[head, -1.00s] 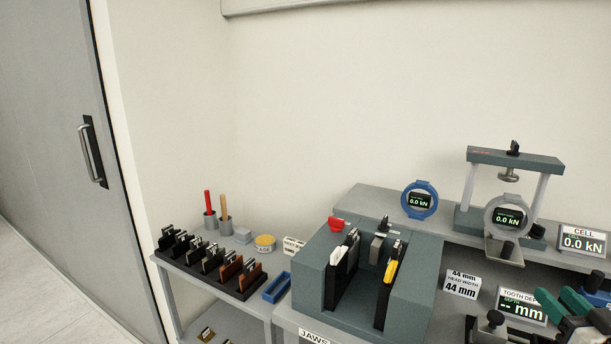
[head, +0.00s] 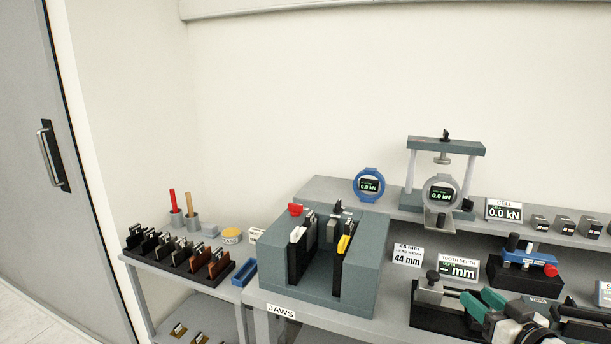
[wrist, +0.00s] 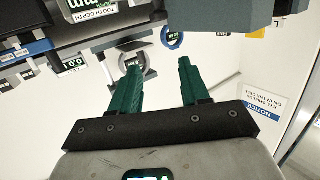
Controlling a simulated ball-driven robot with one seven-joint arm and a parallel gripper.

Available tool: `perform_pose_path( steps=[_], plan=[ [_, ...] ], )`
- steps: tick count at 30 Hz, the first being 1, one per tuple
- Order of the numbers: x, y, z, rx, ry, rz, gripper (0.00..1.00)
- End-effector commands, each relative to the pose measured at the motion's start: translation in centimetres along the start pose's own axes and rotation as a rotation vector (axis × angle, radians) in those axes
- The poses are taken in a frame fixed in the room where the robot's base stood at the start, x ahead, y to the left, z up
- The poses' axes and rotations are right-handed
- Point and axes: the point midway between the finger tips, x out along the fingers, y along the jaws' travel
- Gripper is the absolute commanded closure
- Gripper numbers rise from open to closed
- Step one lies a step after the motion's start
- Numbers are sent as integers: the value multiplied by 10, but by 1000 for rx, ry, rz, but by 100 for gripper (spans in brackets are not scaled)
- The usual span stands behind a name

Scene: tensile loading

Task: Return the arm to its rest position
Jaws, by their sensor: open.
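My gripper (head: 480,303) shows at the lower right of the head view, over the front of the bench, with green fingers. In the wrist view my gripper (wrist: 158,75) has its two green fingers apart with nothing between them. The wrist picture shows the room upside down. Most of my arm lies outside the head view.
A grey-green jaw block (head: 371,255) stands mid-bench, with a load frame (head: 470,148) behind it. A blue-and-black device (head: 528,262) stands right of my gripper. A side table (head: 192,278) at left carries a rack of jaws. Open space lies above the bench.

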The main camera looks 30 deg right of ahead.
Motion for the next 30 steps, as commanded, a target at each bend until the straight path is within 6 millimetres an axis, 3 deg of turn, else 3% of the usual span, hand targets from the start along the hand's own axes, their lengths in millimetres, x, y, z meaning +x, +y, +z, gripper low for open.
perform_pose_path(
  steps=[8, 13, 18, 21, 25, 30],
  plan=[
    [-1, -66, 62, 14, -221, -111, 54],
    [-25, -128, 126, 4, -472, -203, 54],
    [-90, -187, 204, -56, -834, -266, 54],
    [-138, -203, 237, -118, -1034, -260, 54],
    [-187, -205, 260, -197, -1217, -220, 54],
    [-216, -200, 268, -250, -1318, -176, 54]
  ],
)
